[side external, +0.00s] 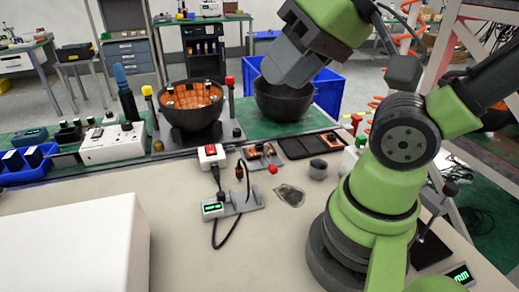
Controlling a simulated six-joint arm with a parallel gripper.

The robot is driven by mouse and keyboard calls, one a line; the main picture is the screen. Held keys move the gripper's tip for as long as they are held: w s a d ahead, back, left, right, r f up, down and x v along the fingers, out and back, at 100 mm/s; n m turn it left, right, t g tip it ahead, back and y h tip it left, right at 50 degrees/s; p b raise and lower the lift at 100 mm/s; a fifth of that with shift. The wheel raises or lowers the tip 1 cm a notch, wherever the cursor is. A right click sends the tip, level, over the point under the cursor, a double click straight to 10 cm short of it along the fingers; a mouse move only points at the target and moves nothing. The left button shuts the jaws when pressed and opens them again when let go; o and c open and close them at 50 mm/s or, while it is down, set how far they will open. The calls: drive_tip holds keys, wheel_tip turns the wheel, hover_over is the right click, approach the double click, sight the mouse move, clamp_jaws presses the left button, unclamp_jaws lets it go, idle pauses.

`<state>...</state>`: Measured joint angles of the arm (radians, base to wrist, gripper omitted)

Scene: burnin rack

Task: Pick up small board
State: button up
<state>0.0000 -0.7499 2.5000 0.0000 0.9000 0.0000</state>
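A small board (262,153), orange-brown with dark parts, appears to lie on a grey holder on the bench, left of the black tray. Its details are too small to tell. Several orange boards or parts (192,96) fill the left dark bowl (190,118). My gripper (284,76) points down over the right dark bowl (284,105), away from the bench board. Its fingers are not clearly visible, so whether it is open or holds anything cannot be told. The inside of the right bowl is mostly hidden.
A black two-part tray (310,144) lies by the bench board. A large white box (75,245) blocks the front left. Posts with red and yellow knobs flank the left bowl.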

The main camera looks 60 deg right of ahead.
drive_tip(key=shift+w, duration=0.1)
drive_tip(key=n+g+h, duration=0.2)
drive_tip(key=n+g, duration=0.5)
drive_tip(key=n, duration=0.6)
hover_over(262, 145)
wheel_tip(262, 145, down, 20)
wheel_tip(262, 145, down, 4)
drive_tip(key=shift+r, duration=0.25)
wheel_tip(262, 145, down, 6)
clamp_jaws()
